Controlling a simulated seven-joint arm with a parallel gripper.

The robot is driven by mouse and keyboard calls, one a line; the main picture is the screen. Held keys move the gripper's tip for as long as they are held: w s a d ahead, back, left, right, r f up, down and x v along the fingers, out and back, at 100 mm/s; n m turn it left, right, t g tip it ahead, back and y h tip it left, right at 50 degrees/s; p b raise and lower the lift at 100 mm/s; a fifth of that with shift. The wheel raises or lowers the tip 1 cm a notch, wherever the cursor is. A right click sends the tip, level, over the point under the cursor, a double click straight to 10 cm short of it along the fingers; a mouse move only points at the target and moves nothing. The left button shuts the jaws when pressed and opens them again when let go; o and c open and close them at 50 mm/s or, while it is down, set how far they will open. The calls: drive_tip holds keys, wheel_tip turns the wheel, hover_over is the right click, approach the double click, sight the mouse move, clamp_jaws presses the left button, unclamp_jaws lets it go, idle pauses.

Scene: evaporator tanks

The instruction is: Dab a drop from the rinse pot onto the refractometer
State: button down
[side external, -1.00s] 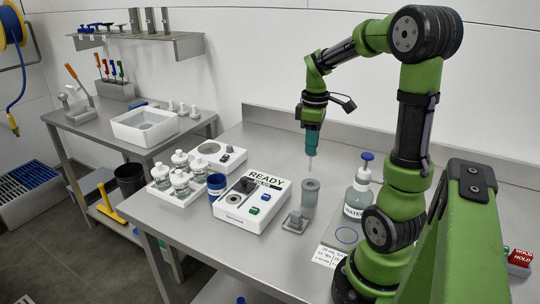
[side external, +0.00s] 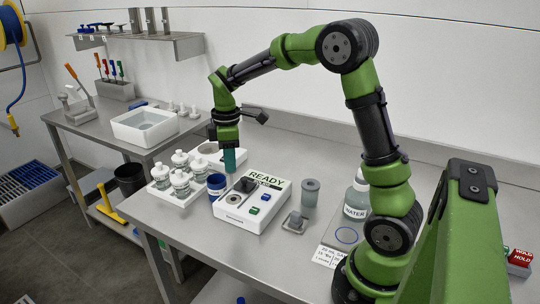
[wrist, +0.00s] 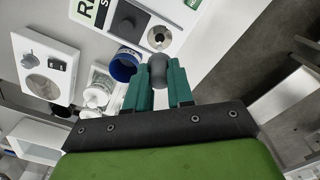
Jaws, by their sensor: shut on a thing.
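The refractometer appears to be the white box marked READY (side external: 252,205), with a round well at its left end and a dark block beside it. It also shows at the top of the wrist view (wrist: 120,50). My gripper (side external: 229,168) is over its left end. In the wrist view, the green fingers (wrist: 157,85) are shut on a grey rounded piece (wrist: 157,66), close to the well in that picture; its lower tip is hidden. A blue pot (side external: 216,188) stands just left of the box, and a grey cylinder (side external: 310,193) to its right. No readable label tells which is the rinse pot.
A tray of white-capped bottles (side external: 168,192) stands left of the blue pot. A second white instrument (side external: 232,153) is behind. A small grey block (side external: 294,222) and a WATER bottle (side external: 357,198) are right. The bench behind the grey cylinder is clear.

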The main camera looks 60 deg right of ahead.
drive_tip(key=shift+f, duration=1.6)
drive_tip(key=shift+r, duration=1.65)
